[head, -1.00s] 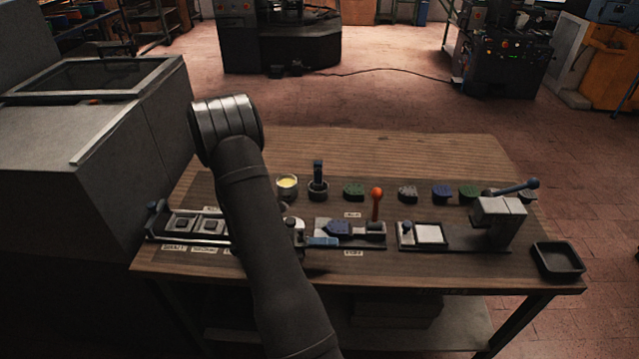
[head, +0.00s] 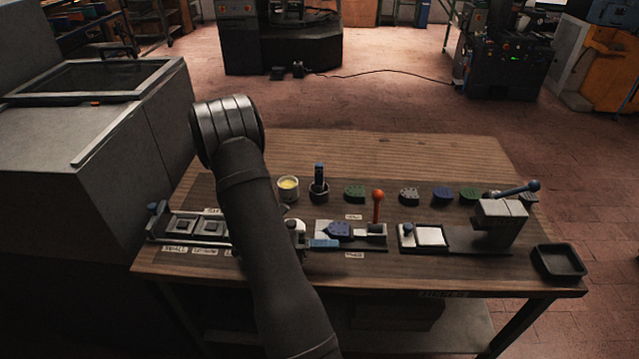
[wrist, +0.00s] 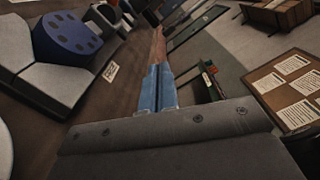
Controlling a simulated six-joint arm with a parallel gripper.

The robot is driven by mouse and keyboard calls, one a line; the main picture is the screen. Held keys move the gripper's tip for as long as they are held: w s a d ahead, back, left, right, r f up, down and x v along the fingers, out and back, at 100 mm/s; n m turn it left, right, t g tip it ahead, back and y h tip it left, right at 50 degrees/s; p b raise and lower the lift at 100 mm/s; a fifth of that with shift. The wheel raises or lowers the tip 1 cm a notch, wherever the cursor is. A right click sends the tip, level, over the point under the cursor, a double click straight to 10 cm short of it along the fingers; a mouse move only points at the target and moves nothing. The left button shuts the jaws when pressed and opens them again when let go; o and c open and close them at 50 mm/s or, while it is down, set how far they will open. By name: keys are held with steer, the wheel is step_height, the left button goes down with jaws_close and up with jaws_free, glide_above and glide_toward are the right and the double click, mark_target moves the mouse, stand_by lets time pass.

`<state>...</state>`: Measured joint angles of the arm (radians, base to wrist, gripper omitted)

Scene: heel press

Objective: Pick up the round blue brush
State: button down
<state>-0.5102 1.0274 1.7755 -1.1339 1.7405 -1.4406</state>
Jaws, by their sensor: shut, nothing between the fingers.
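The brush cannot be made out in the wrist view.
A pale cup with yellow contents (head: 288,184) stands left of the brush cup. A blue dotted piece (head: 339,229) lies just behind my gripper, near a red-knobbed lever (head: 377,197). Several green, grey and blue pieces line the back right. A press (head: 500,219) and black tray (head: 558,261) are at right.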

steer(key=c, duration=2.1)
jaws_free()
steer(key=o, duration=1)
